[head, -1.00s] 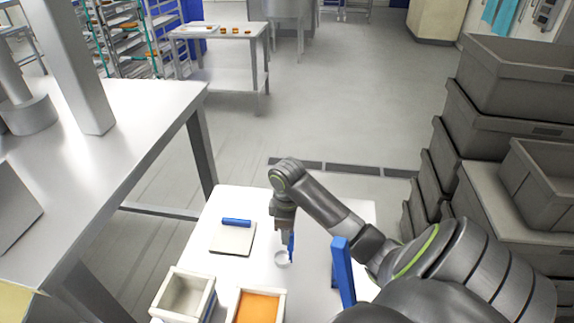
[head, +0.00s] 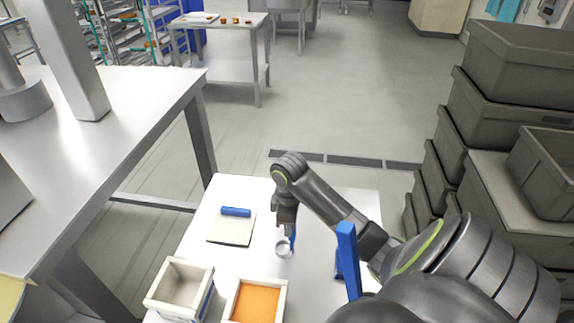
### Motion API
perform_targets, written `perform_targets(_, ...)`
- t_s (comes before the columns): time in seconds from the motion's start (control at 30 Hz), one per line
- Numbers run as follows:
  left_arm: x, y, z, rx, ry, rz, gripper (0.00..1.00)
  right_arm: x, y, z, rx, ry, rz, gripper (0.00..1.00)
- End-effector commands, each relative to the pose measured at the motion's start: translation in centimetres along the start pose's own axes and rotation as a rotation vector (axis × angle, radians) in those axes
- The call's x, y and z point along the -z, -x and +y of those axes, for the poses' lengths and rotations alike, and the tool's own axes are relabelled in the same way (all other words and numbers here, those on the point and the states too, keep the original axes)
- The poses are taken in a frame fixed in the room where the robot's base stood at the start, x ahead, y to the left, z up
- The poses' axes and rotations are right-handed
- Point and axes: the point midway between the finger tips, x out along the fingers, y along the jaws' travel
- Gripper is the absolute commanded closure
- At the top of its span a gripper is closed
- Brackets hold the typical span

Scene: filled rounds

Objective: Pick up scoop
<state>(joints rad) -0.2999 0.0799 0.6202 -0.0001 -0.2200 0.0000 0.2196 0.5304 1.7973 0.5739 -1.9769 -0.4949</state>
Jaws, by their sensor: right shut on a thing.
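The scoop (head: 284,249) has a small round pale bowl and a blue handle. It is in the head view near the middle of the white table (head: 322,282). My right gripper (head: 287,228) points down and is shut on the scoop's handle, which it partly hides. The bowl seems to hang just above the table, but the gap is hard to judge. My left gripper is not in view.
A white container (head: 181,287) and a tray with orange filling (head: 256,302) stand at the table's front. A blue-handled scraper (head: 232,226) lies at the left. A blue upright piece (head: 347,260) stands on the right. Dark crates (head: 500,110) are stacked to the right.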

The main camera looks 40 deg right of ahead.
Motion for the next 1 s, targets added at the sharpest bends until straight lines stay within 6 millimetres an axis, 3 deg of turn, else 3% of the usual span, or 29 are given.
perform_targets(0.47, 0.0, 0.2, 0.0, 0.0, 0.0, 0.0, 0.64, 0.0, 0.5, 0.0, -0.001, 0.0, 0.001, 1.0)
perform_targets(0.67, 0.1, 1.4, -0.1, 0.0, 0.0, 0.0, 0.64, 0.1, 3.0, 0.1, -0.003, 0.001, 0.002, 1.0)
perform_targets(1.0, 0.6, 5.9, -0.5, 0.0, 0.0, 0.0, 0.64, 0.0, 7.4, 0.0, 0.0, 0.0, 0.001, 1.0)
